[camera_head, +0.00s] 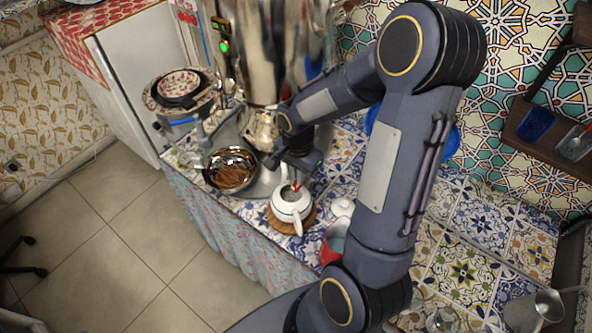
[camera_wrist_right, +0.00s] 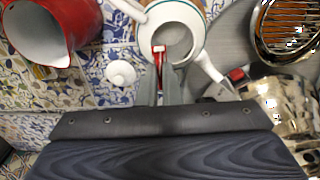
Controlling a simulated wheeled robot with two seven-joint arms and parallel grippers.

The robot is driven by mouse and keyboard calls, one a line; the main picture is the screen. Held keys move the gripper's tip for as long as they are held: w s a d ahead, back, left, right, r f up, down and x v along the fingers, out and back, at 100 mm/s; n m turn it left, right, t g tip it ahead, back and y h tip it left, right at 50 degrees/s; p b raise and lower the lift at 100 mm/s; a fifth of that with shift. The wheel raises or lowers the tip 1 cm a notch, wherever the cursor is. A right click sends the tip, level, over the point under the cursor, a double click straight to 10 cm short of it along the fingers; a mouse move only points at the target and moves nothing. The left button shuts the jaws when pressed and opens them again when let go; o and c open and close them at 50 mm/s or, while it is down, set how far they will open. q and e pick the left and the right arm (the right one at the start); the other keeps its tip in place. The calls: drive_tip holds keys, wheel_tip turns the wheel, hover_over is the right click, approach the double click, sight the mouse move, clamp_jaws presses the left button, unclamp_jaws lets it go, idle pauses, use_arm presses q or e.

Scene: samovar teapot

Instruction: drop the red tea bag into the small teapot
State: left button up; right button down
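The small white teapot (camera_head: 290,208) stands uncovered on a round wooden trivet (camera_head: 279,226) on the tiled counter. In the wrist view, the teapot (camera_wrist_right: 188,14) shows its round opening facing the camera. My right gripper (camera_wrist_right: 160,75) is above the near side of this opening, its two fingers close together. The red tea bag (camera_wrist_right: 158,58) is between the fingertips and reaches over the teapot's opening. A little red also shows at the teapot's mouth in the head view, beneath the right gripper (camera_head: 292,180). My left gripper is not in view.
The white lid (camera_head: 342,207) and a red pitcher (camera_head: 333,245) stand right of the teapot. A metal bowl (camera_head: 231,168) is to its left. The tall metal samovar (camera_head: 265,50) rises behind, close to my right wrist.

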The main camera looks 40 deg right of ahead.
wheel_tip(320, 180, down, 3)
drive_tip(key=shift+w+r+b, duration=0.1)
drive_tip(key=shift+w+b, duration=0.05)
drive_tip(key=shift+b, duration=0.55)
drive_tip(key=shift+f+b, duration=0.45)
drive_tip(key=shift+f, duration=0.2)
drive_tip(key=c, duration=1.5)
unclamp_jaws()
drive_tip(key=shift+c, duration=0.2)
wheel_tip(320, 180, up, 7)
drive_tip(key=shift+r, duration=0.45)
